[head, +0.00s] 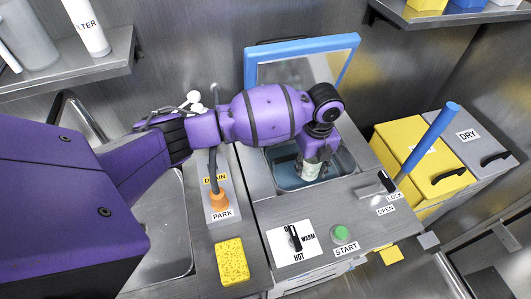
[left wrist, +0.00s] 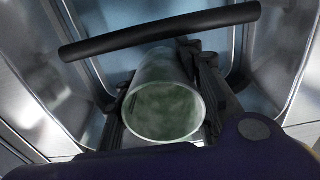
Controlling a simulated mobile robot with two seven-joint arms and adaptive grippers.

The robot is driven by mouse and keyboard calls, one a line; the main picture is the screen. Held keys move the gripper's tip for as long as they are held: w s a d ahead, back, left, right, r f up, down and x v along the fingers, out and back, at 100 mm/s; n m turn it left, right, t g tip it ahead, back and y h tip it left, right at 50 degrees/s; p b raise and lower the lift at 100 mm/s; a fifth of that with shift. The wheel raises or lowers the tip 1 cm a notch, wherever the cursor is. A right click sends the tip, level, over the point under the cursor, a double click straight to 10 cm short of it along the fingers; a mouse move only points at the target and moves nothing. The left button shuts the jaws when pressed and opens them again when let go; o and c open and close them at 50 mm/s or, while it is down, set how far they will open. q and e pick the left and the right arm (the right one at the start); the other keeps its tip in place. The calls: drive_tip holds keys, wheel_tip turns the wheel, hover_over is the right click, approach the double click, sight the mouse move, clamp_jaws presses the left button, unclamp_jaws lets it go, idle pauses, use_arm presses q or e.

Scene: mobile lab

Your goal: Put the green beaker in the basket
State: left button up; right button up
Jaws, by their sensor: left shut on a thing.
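The green beaker (head: 309,172) is in my left gripper, inside the open blue-lined well of the counter in the head view. In the left wrist view, the pale green translucent beaker (left wrist: 165,105) shows its open round mouth towards the camera, with dark fingers on both sides. My left gripper (left wrist: 163,95) is shut on it. The basket is not clearly made out; a black curved bar (left wrist: 160,31) crosses above the beaker and may be its handle. Whether the beaker's base touches anything is hidden. My right gripper is not in view.
The well's blue-framed lid (head: 302,44) stands open behind my arm. A blue lever (head: 434,134) rises at the right, near yellow and grey bins. A yellow sponge (head: 231,262), a hose with an orange end and a green START button (head: 340,232) are in front.

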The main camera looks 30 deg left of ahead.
sight(310, 165)
use_arm(q)
wheel_tip(310, 165, down, 8)
drive_tip(key=shift+w+r+b, duration=0.1)
drive_tip(key=shift+r+b, duration=0.05)
drive_tip(key=shift+b, duration=0.2)
drive_tip(key=shift+f, duration=0.35)
drive_tip(key=shift+f, duration=0.55)
drive_tip(key=o, duration=1.1)
wheel_tip(310, 165, up, 13)
drive_tip(key=shift+d+r+p, duration=0.1)
drive_tip(key=shift+p, duration=0.5)
